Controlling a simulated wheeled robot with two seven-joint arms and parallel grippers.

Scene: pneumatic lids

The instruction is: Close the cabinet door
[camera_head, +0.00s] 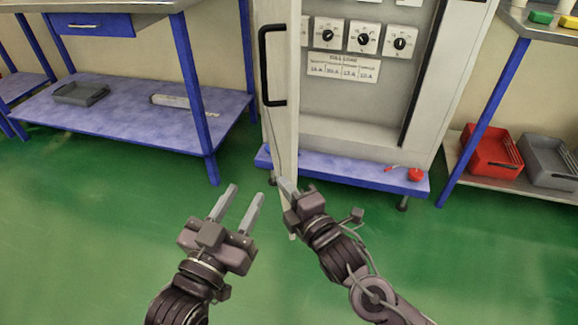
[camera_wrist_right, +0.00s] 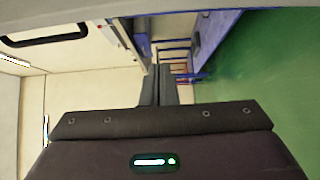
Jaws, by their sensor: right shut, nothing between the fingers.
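The cabinet (camera_head: 350,115) stands open at the back centre, its panel of dials in view. Its pale door (camera_head: 284,120) is swung out toward me, seen at a steep angle, with a black handle (camera_head: 264,65) on its left face. My right gripper (camera_head: 286,186) is shut and empty, with its fingers overlapping the door's lower part in the head view; I cannot tell whether they touch it. In the right wrist view the closed fingers (camera_wrist_right: 160,84) point along a pale panel (camera_wrist_right: 95,80) with a dark handle (camera_wrist_right: 45,33). My left gripper (camera_head: 248,202) is open and empty, left of the door.
A blue workbench (camera_head: 150,125) stands to the left, with a grey tray (camera_head: 80,93) on its lower shelf. A red screwdriver-like item (camera_head: 414,174) lies on the cabinet's blue base ledge. Red (camera_head: 490,150) and grey bins (camera_head: 549,160) sit at right. The green floor is clear.

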